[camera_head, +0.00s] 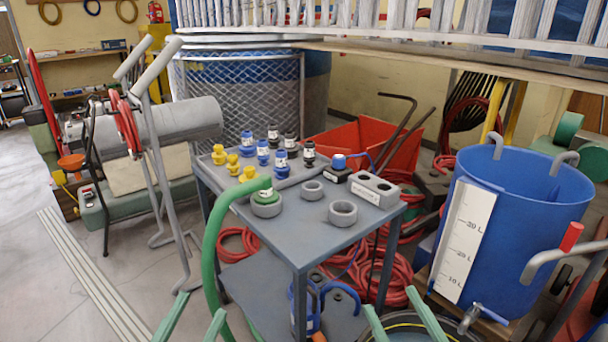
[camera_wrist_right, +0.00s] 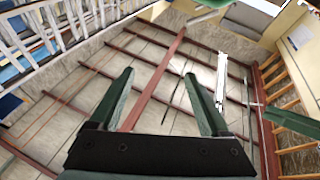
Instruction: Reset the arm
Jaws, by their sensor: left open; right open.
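My left gripper (camera_head: 199,308) shows at the bottom edge of the head view, left of the middle, its two green fingers apart with nothing between them. My right gripper (camera_head: 391,299) shows at the bottom edge, right of the middle, also open and empty. In the right wrist view, the right gripper's fingers (camera_wrist_right: 160,74) are spread and point up toward a ceiling with beams. Both grippers are in front of the grey cart (camera_head: 290,238) and look apart from it. Most of both arms is out of view.
The cart carries yellow, blue and black fittings, grey rings (camera_head: 343,213), a grey block (camera_head: 374,190) and a green hose (camera_head: 211,250) hanging over its left edge. A blue tub (camera_head: 540,210) stands right, a red bin (camera_head: 350,146) behind.

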